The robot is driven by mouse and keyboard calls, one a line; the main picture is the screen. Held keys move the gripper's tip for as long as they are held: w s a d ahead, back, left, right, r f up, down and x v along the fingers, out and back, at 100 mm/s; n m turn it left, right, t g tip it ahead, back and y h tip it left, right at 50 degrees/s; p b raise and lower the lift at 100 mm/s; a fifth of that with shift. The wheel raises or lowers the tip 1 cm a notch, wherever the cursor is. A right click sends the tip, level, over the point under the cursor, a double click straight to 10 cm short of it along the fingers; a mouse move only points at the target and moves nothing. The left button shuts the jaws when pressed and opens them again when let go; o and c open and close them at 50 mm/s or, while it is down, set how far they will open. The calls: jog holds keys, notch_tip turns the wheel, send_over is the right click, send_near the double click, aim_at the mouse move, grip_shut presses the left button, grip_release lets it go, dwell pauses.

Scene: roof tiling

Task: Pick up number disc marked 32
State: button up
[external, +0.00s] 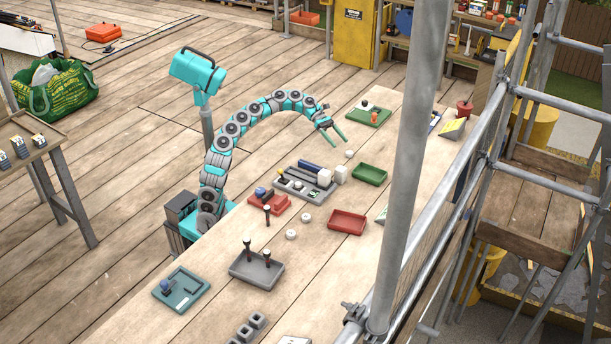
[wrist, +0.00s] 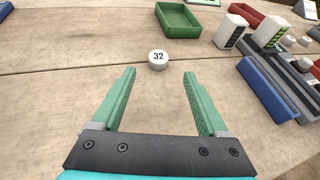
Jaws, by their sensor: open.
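The number disc marked 32 (wrist: 158,60) is a small white round piece lying flat on the wooden table, its number facing up. It also shows in the external view (external: 349,154), just beyond my fingertips. My gripper (wrist: 159,75) is open and empty, with its two green fingers spread apart. In the wrist view the disc appears just past the fingertips, between their lines, with no contact visible. My gripper (external: 337,142) reaches down over the table from the left in the external view. Its exact height above the table is hard to tell.
A green tray (wrist: 178,20) stands beyond the disc. White blocks (wrist: 231,31) and a blue bar (wrist: 268,90) on a grey rack lie to the right. A red tray (external: 347,222) and two white discs (external: 306,217) are farther along. Bare table surrounds disc 32.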

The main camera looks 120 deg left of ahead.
aim_at(350, 154)
jog(key=x, duration=0.6)
jog(key=shift+w+f, duration=0.15)
jog(key=shift+w, duration=0.1)
jog(key=shift+a, duration=0.1)
jog(key=shift+c, duration=0.4)
grip_shut()
